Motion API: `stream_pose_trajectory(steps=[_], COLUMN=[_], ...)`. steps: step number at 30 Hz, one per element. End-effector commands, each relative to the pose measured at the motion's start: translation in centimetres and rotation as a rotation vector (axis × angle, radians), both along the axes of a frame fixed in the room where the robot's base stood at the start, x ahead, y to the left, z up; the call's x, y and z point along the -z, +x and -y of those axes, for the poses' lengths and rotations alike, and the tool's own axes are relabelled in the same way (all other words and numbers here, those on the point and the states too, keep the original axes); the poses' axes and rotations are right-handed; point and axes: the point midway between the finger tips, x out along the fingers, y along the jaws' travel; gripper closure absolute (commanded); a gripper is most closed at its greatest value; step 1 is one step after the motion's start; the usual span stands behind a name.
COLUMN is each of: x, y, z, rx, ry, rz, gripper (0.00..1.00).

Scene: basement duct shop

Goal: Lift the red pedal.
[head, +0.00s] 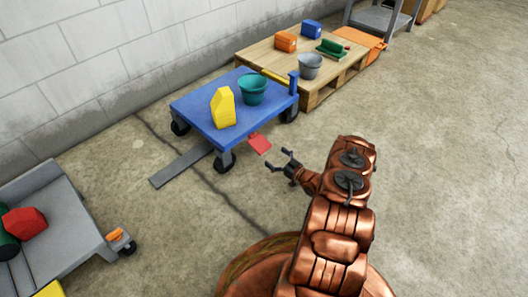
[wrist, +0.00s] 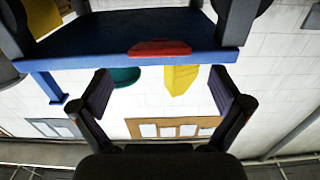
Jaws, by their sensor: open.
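The red pedal (head: 260,143) is a small flat red plate that sticks out from the near side of the blue cart (head: 187,106), low beside a wheel. In the wrist view, which is upside down, the pedal (wrist: 160,48) lies across the edge of the blue deck, ahead of and between my fingers. My gripper (head: 278,160) is open and empty. It is just right of and nearer than the pedal, pointing toward it, and apart from it. My open fingers also show in the wrist view (wrist: 158,90).
The cart carries a yellow angular object (head: 222,108) and a teal bucket (head: 252,89). A grey flat strip (head: 180,168) lies on the floor by the cart. A wooden pallet (head: 318,92) with several items stands behind. A grey cart (head: 75,240) is at left. Floor between is clear.

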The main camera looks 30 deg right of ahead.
Motion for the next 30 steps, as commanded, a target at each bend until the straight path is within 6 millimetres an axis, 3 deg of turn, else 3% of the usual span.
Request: stream_pose_trajectory(steps=[13,25,30], x=[0.1,-0.1,0.0], y=[5.8,6.6,6.6], z=[-1.4,-1.5,-1.5], rx=[-0.002,0.001,0.000], ry=[-0.003,-0.001,-0.001], rz=[0.002,-0.001,-0.001], gripper=[0.00,0.00,0.16])
